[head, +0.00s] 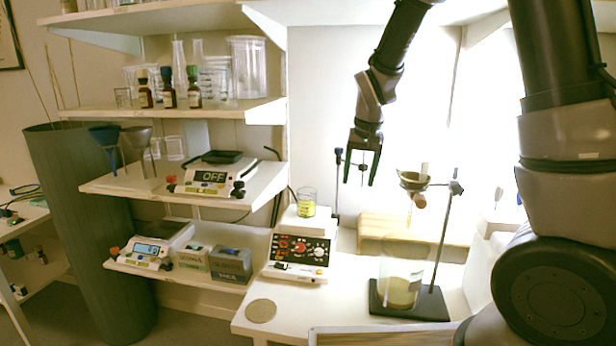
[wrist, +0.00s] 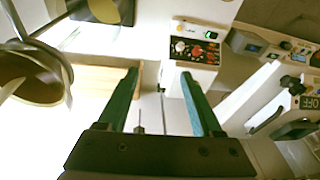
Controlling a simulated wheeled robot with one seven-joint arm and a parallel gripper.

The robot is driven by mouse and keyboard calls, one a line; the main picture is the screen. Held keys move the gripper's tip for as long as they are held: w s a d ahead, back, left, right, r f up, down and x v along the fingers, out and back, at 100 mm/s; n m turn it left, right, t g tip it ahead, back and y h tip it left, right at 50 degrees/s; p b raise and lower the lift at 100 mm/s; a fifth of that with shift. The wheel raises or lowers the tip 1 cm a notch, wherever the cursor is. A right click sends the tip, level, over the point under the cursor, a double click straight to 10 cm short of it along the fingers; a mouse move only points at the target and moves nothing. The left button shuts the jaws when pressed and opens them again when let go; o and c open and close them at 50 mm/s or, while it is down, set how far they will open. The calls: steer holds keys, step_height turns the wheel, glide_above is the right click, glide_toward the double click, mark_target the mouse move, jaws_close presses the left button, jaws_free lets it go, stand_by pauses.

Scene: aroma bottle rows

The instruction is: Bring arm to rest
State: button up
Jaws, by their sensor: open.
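My gripper (head: 361,180) is open and empty. In the head view it hangs fingers down in front of the bright wall, above the bench and left of the ring stand. In the wrist view its two green fingers (wrist: 162,95) are spread apart with nothing between them. My arm reaches in from the upper right of the head view.
A ring stand (head: 444,240) holds a dish over a large beaker (head: 400,283). A small beaker with yellow liquid (head: 306,202) stands on the control device (head: 300,248). Shelves at left hold several bottles (head: 168,90), glassware and balances (head: 210,178).

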steer(key=s+d+r+m+t, duration=0.1)
steer(key=s+d+r+t, duration=0.1)
steer(key=s+d+r, duration=0.4)
steer(key=s+d+r+m+t+y, duration=0.1)
steer(key=s+d+r, duration=0.4)
steer(key=s+r, duration=0.7)
steer(key=shift+s+d+r+m+t, duration=0.4)
steer(key=shift+s+m+t, duration=0.1)
steer(key=shift+s+t, duration=0.5)
